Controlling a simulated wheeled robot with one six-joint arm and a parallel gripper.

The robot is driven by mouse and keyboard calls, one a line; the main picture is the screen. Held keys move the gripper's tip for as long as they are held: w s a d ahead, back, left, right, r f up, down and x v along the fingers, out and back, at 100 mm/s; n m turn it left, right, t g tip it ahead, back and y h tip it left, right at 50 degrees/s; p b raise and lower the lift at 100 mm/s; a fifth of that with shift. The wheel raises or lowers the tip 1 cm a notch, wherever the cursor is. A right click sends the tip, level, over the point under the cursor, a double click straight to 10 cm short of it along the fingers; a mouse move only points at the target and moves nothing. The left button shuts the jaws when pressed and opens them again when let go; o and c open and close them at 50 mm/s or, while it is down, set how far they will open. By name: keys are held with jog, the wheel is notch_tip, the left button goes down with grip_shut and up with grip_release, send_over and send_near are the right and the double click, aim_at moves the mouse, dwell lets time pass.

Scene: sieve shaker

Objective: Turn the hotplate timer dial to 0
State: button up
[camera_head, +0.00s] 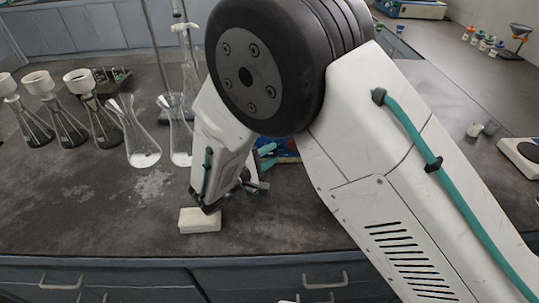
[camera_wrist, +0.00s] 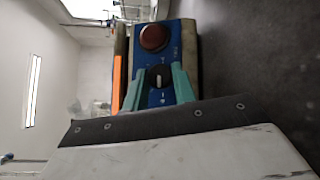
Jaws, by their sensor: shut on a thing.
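In the wrist view, a blue front panel (camera_wrist: 181,36) carries a round red knob or button (camera_wrist: 153,37) and a black dial (camera_wrist: 159,76) with a pale pointer mark. My gripper (camera_wrist: 160,82) has its teal fingers on either side of the black dial and is shut on it. The marks around the dial are too small to read. In the head view, the teal fingers of my gripper (camera_head: 264,157) show behind my arm, against a blue device (camera_head: 287,155) on the bench. My arm hides most of that device and its dial.
A white block (camera_head: 200,220) lies near the bench's front edge, below my wrist. Glass flasks (camera_head: 141,143) stand to the left, several with white funnels. A white instrument (camera_head: 522,156) sits at the right edge. The front left of the bench is clear.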

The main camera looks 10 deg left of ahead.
jog(key=o, duration=1)
jog(key=v, duration=0.7)
jog(key=shift+s+a, duration=0.25)
jog(key=shift+s, duration=0.1)
jog(key=d+r+m+g+h, duration=0.1)
jog(key=d+r+m+g, duration=0.65)
jog(key=d, duration=0.75)
jog(key=d+r+m+g+h, duration=0.15)
jog(key=d+r+g, duration=0.25)
jog(key=d+r, duration=0.8)
jog(key=s+d+r+m+y, duration=0.1)
jog(key=s+d+m+y, duration=0.2)
jog(key=s, duration=0.7)
jog(key=s+d+r+m+g+y, duration=0.1)
jog(key=s+d+m+y, duration=0.3)
jog(key=s+d+y, duration=0.4)
jog(key=s+d, duration=0.2)
jog(key=d, duration=0.1)
jog(key=shift+s+d+r, duration=0.3)
jog(key=shift+s+r, duration=0.1)
